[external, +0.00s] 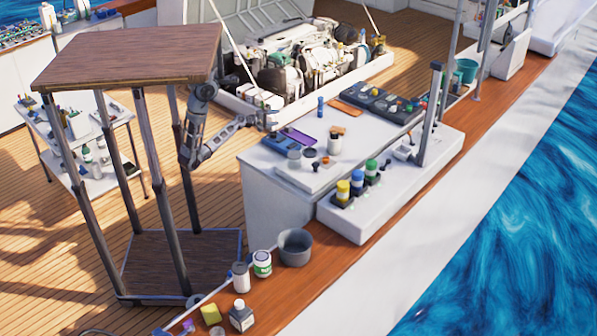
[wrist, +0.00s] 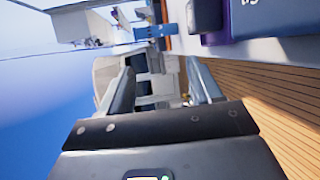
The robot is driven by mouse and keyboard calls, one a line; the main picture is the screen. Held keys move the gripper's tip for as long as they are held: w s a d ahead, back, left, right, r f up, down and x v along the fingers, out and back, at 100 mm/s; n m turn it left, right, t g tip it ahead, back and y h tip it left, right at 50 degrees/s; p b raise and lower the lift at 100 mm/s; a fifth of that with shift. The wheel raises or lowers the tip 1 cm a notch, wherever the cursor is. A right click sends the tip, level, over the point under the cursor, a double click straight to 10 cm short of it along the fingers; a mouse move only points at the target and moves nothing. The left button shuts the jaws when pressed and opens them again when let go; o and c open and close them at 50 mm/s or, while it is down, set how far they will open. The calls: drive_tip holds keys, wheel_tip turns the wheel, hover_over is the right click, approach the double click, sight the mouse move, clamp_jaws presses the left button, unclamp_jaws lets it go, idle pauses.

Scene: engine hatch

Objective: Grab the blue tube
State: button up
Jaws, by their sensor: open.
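A small blue tube (external: 320,107) stands upright on the white counter (external: 262,185), near its back edge. In the wrist view a blue cylinder, which looks like the same tube (wrist: 150,32), lies sideways in the tilted picture, beyond the fingertips. My gripper (external: 270,118) is over the counter's left back edge, left of the tube and apart from it. In the wrist view my gripper (wrist: 158,72) has its two fingers spread with nothing held between them.
The engine hatch (external: 300,65) is behind.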

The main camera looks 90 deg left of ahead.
drive_tip(key=w+a+r+n+t, duration=0.1)
drive_tip(key=w+a+n, duration=0.3)
drive_tip(key=w+a, duration=0.1)
drive_tip(key=n+h, duration=0.1)
drive_tip(key=n, duration=0.4)
approach(320, 103)
drive_tip(key=a+n, duration=0.1)
drive_tip(key=n, duration=0.1)
drive_tip(key=w+a+f+n+h+b, duration=0.1)
drive_tip(key=n, duration=0.1)
drive_tip(key=w+a+f+n+t, duration=0.1)
drive_tip(key=n, duration=0.1)
drive_tip(key=shift+w+b, duration=0.2)
drive_tip(key=shift+b, duration=0.15)
drive_tip(key=shift+x, duration=3.85)
drive_tip(key=shift+c, duration=0.4)
drive_tip(key=c, duration=1)
drive_tip(key=shift+c, duration=0.5)
drive_tip(key=shift+r, duration=0.2)
